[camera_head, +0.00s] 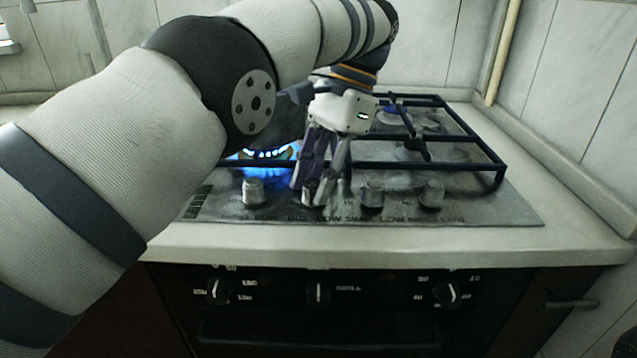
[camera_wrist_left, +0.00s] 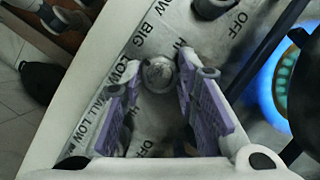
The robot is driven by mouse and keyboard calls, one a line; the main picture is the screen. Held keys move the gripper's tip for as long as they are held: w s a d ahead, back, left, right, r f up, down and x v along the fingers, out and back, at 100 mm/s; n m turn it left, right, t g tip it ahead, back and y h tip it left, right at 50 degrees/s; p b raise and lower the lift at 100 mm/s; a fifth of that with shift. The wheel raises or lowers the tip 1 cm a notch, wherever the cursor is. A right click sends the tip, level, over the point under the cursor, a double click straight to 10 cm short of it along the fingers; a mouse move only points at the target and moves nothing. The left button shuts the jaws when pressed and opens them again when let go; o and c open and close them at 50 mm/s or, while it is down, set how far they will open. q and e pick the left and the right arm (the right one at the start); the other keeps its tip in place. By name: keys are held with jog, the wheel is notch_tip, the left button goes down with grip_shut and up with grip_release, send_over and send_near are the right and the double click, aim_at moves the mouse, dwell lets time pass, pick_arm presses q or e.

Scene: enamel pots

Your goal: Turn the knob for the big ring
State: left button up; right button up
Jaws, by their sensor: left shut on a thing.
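A row of metal knobs stands along the front of the hob (camera_head: 480,208). My left gripper (camera_head: 312,195) reaches down onto the second knob from the left, mostly hidden behind the fingers in the head view. In the left wrist view this round knob (camera_wrist_left: 158,74) sits between the two purple-padded fingers (camera_wrist_left: 155,90), and the gripper is shut on it. The printed word BIG shows close to it, with HI and LOW labels around. Another knob (camera_wrist_left: 210,8) shows at the top of that view. My right gripper is not in view.
A blue flame (camera_head: 262,153) burns at the front-left burner, close behind my gripper. Dark pan supports (camera_head: 455,165) cover the burners. Neighbouring knobs stand left (camera_head: 253,191) and right (camera_head: 372,193). The pale counter edge (camera_head: 400,245) lies in front, above the oven panel.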

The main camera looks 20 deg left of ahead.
pick_arm(q)
jog(key=shift+n+h, duration=0.3)
jog(key=shift+n, duration=0.5)
jog(key=shift+b, duration=0.3)
jog(key=o, duration=1.1)
jog(key=shift+o, duration=0.2)
jog(key=shift+r, duration=0.1)
